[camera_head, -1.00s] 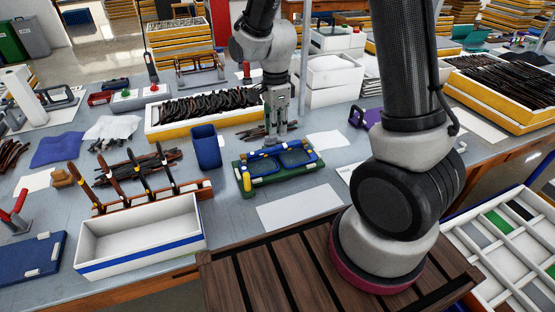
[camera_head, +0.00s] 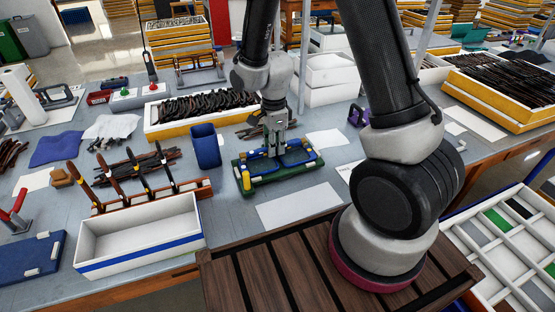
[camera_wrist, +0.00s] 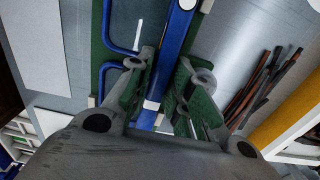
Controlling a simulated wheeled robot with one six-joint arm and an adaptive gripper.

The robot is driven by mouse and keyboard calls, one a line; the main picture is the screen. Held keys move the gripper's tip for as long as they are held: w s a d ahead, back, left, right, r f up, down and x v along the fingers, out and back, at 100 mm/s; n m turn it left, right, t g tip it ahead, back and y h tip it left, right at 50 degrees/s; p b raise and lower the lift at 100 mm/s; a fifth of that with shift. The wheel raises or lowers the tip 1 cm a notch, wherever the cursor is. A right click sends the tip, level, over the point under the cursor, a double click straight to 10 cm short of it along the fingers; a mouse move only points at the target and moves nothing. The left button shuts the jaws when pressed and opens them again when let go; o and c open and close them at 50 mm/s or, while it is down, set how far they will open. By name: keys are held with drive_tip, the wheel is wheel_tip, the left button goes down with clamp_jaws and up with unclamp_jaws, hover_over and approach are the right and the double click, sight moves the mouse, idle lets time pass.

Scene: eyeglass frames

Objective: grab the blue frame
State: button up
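The blue frame (camera_head: 302,159) lies on a green holder (camera_head: 283,176) on the workbench. My gripper (camera_head: 276,153) points down over its middle and hides part of it. In the wrist view, blue rims (camera_wrist: 104,74) show at left over the holder's green base (camera_wrist: 98,58). There my gripper's two fingers (camera_wrist: 168,72) stand apart, with a wide blue bar (camera_wrist: 172,48) running between and under them. I cannot tell whether that bar belongs to the frame or the holder, or whether the fingers touch anything. No grip on the frame shows.
A tray of dark frames (camera_head: 158,131) lies behind, with loose dark pieces (camera_head: 250,133) near my gripper. A white box (camera_head: 140,237) stands front left.

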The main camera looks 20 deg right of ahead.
drive_tip(key=shift+f, duration=0.2)
drive_tip(key=shift+c, duration=0.2)
clamp_jaws()
wheel_tip(320, 180, up, 10)
drive_tip(key=shift+r, duration=0.25)
